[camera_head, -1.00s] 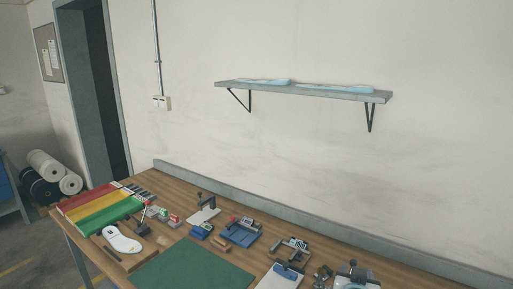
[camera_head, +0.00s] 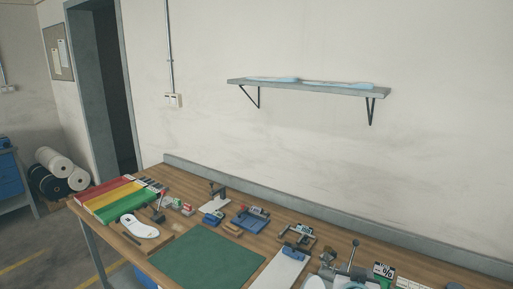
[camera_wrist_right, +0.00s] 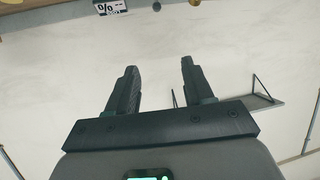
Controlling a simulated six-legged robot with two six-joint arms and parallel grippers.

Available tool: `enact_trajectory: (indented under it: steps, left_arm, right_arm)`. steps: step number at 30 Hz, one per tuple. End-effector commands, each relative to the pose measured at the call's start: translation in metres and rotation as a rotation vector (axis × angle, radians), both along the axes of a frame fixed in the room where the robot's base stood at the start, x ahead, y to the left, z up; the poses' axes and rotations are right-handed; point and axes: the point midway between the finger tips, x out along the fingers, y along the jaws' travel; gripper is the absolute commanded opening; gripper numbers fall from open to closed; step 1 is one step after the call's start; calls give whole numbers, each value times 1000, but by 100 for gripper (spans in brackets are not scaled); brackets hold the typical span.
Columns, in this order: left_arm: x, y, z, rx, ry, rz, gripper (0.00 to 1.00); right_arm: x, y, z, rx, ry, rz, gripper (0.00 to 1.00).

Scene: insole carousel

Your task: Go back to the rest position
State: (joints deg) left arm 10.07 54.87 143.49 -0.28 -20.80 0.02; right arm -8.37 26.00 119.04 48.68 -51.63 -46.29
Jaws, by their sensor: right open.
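My right gripper (camera_wrist_right: 158,88) shows in the right wrist view. Its two black fingers stand apart with nothing between them, in front of the pale wall. My left gripper is not in the head view, and neither arm shows there. The workbench (camera_head: 262,243) runs along the wall in the lower part of the head view.
A grey wall shelf (camera_head: 310,88) with pale blue pieces on it hangs above the bench. A green mat (camera_head: 206,263) lies bare at the bench front. Several small tools and fixtures (camera_head: 251,219) stand along the back. Rolls (camera_head: 62,171) lie on the floor at left.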

Motion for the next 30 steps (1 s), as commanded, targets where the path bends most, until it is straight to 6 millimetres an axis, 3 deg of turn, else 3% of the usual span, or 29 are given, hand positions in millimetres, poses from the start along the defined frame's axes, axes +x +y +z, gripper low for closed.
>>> enact_trajectory:
  steps: [4, 11, 17, 23, 27, 30]
  left_arm:
    - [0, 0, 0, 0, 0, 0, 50]
    - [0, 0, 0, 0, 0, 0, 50]
    - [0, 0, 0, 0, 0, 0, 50]
    - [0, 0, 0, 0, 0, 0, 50]
    - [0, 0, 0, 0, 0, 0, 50]
    - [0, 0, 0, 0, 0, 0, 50]
  right_arm:
    - [1, -1, 0, 0, 0, -1, 52]
    - [-9, 15, -65, 58, 113, 94, 52]
    - [-34, 34, -128, 139, 244, 181, 52]
    - [-88, 59, -206, 267, 447, 271, 52]
    - [-154, 81, -263, 397, 652, 330, 52]
    - [-199, 95, -290, 482, 785, 354, 52]
